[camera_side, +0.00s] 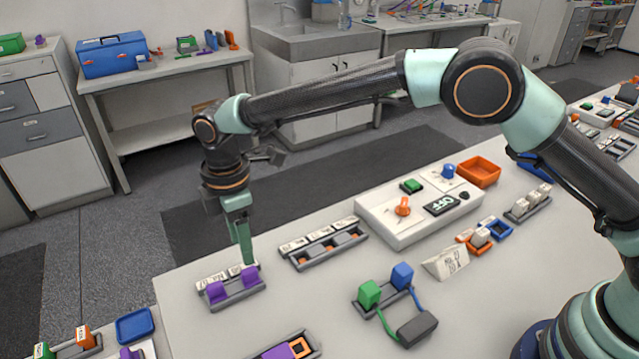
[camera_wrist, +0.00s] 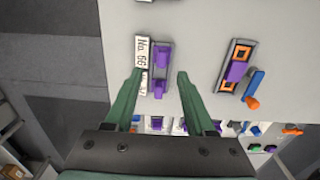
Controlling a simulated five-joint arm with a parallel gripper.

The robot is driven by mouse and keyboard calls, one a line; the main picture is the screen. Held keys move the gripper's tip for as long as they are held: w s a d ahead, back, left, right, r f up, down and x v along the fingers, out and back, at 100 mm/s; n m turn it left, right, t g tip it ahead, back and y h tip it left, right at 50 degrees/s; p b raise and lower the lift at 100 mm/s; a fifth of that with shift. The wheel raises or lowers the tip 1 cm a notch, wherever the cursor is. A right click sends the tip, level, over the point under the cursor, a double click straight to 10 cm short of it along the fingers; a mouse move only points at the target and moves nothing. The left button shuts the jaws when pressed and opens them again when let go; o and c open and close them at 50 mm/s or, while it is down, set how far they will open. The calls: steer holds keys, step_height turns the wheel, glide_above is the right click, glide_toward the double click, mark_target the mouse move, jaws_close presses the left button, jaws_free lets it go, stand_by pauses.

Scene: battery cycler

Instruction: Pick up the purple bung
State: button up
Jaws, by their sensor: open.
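Two purple blocks stand in a small grey rack (camera_side: 236,297) near the table's left edge, one at the left (camera_side: 216,291) and one at the right (camera_side: 249,276). In the wrist view they are a far purple block (camera_wrist: 163,54) and a near purple block (camera_wrist: 158,84). I cannot tell which is the bung. My gripper (camera_side: 246,262) points down over the rack's right end. In the wrist view its green fingers (camera_wrist: 160,74) are open and apart, with the near purple block between them and no visible grip. Fingertip height above the rack is unclear.
White label cards (camera_side: 212,280) stand along the rack's back side. Another rack (camera_side: 330,250) with cards lies to the right. A purple piece with orange frames (camera_side: 285,350) is at the front edge. A white device reading OFF (camera_side: 420,212) and green and blue blocks (camera_side: 370,294) stand further right.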

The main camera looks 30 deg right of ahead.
mark_target(248, 270)
steer(key=shift+s+d+f, duration=0.1)
steer(key=shift+s+f, duration=0.05)
steer(key=shift+f, duration=3.1)
jaws_close()
